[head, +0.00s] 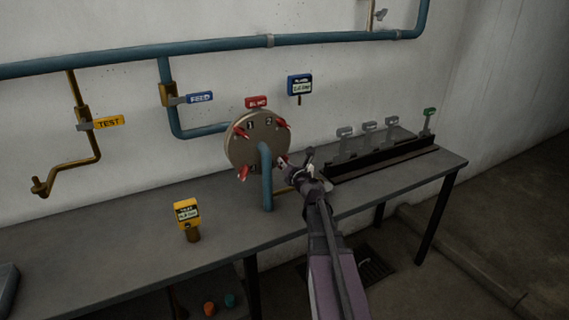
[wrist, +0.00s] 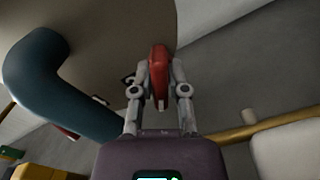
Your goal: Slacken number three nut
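A round metal flange (head: 240,150) with red-handled nuts faces out above the bench. Red handles show at its upper left (head: 241,131), upper right (head: 283,123) and lower left (head: 244,172). Small number marks near the top are too small to read surely. My gripper (head: 284,164) is at the flange's lower right. In the wrist view my gripper has its fingers close on both sides of a red nut handle (wrist: 159,75) and looks shut on it. That nut's number is hidden.
A blue pipe (head: 267,180) runs down from the flange centre, left of my gripper. A yellow tagged device (head: 187,216) stands on the bench (head: 130,240). A dark rack (head: 380,160) with several grey tags and a green one (head: 429,113) is at right.

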